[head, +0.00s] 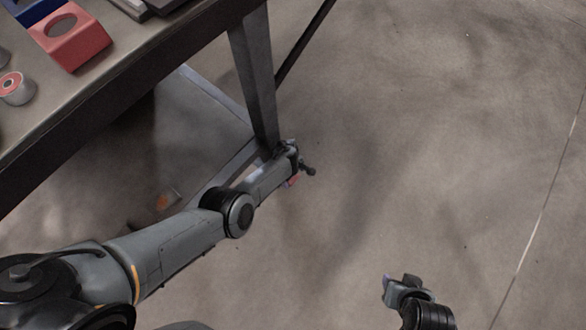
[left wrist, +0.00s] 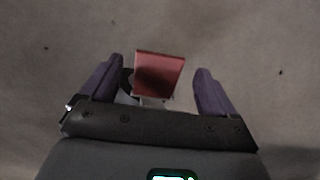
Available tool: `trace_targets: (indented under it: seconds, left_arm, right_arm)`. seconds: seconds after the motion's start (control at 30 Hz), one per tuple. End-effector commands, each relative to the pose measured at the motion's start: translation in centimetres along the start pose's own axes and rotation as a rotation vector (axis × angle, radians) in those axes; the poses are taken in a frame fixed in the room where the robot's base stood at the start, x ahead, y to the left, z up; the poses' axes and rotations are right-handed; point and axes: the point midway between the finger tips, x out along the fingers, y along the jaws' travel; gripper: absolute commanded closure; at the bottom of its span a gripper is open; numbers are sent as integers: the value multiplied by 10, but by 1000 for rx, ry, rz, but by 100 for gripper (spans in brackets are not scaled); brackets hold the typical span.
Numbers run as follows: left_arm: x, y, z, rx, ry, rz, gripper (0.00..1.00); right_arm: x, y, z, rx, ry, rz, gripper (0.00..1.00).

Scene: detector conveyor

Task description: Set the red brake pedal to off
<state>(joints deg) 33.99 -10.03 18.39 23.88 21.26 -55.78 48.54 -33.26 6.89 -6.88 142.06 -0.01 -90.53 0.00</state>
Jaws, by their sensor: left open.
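The red brake pedal (left wrist: 159,74) is a flat red plate in the left wrist view, between the two purple fingers of my left gripper (left wrist: 158,80). Gaps show on both sides of it, wider on the right. A light grey mount shows below it, partly hidden by the gripper body. In the head view my left gripper (head: 297,166) reaches low beside the table leg, and a small bit of red (head: 293,181) shows at its tip. My right gripper (head: 402,284) is at the lower right, over bare floor; its finger opening is unclear.
The table (head: 150,55) fills the upper left, with a red block with a round opening (head: 75,41) and a grey roll with a red end (head: 15,88) on it. Its leg (head: 254,85) stands close to my left gripper. The floor at right is clear.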

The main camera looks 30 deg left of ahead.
Motion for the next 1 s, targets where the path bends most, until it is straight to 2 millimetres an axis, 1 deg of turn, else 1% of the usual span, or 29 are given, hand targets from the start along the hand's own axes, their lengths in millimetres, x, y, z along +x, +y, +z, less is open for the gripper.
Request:
trace_targets:
  seconds: [0.03, 0.2, 0.4, 0.5, 0.7, 1.0]
  left_arm:
    - [-14, 0, 1, 0, 0, 1, 11]
    - [-41, 0, 1, -1, 1, 1, 11]
    - [-68, 0, 1, -2, 0, 1, 11]
    - [-78, 0, 1, -1, 0, 1, 11]
    - [-88, 0, 0, -2, 0, 1, 11]
    - [-89, 0, 0, -1, 0, 1, 11]
  right_arm:
    - [-13, 0, -4, 0, 0, 0, 57]
    - [-36, 1, -12, 0, 0, 0, 57]
    - [-59, 2, -19, 0, 1, 0, 57]
    - [-67, 2, -22, 0, 1, 0, 57]
    - [-75, 3, -24, 0, 1, 0, 57]
    - [-75, 3, -24, 0, 1, 0, 57]
